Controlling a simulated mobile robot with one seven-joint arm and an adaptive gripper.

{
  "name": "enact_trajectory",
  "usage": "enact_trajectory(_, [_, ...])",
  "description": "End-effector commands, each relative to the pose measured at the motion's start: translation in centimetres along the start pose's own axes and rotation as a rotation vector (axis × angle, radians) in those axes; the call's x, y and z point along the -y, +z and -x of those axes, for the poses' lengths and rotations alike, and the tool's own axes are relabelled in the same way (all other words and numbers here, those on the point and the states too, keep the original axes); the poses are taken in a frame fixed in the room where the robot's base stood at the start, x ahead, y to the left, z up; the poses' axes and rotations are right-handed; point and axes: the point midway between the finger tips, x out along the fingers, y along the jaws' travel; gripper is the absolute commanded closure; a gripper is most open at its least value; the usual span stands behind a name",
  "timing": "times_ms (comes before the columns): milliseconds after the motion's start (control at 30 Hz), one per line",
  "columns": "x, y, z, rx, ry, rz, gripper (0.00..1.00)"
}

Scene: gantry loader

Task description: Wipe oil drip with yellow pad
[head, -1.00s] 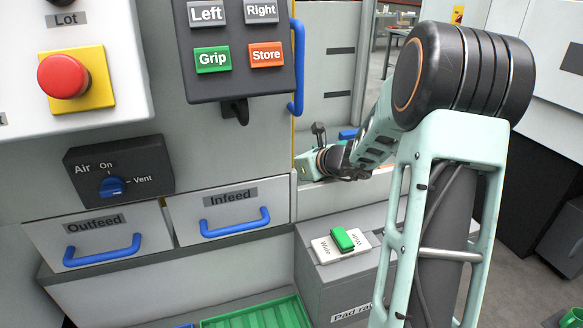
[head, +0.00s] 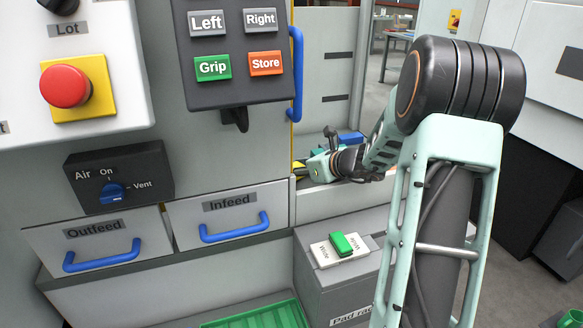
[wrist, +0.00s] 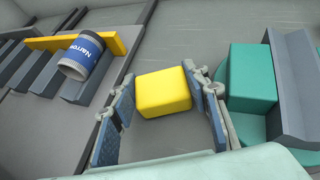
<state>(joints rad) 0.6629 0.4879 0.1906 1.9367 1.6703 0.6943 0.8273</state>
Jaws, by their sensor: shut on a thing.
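The yellow pad (wrist: 163,92) is a rounded block in the middle of the wrist view. My gripper (wrist: 165,95) is shut on it, with one finger on each side. In the head view my gripper (head: 306,168) is inside the machine opening, low behind the front panel edge, with a bit of yellow showing at its tip. The panel edge partly hides it. I cannot make out an oil drip in either view; the pad and fingers cover part of the grey floor.
In the wrist view a blue-labelled cylinder (wrist: 81,54) lies by a yellow bar (wrist: 105,40) and grey ribs at left. A teal block (wrist: 252,75) and a grey channel (wrist: 293,85) stand close at right. A green pad (head: 348,245) sits on the grey box outside.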

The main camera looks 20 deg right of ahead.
Motion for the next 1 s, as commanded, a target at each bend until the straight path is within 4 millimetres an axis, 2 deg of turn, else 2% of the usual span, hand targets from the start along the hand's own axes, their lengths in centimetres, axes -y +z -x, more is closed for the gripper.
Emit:
enact_trajectory(33, [0.4,-1.1,0.2,-0.017,-0.008,-0.003,0.77])
enact_trajectory(167, [0.5,-0.8,0.4,-0.018,-0.009,-0.003,0.77])
enact_trajectory(700, [0.2,4.6,2.8,-0.008,-0.004,0.0,0.77])
enact_trajectory(1000, [0.1,4.8,2.9,-0.007,-0.003,-0.001,0.77])
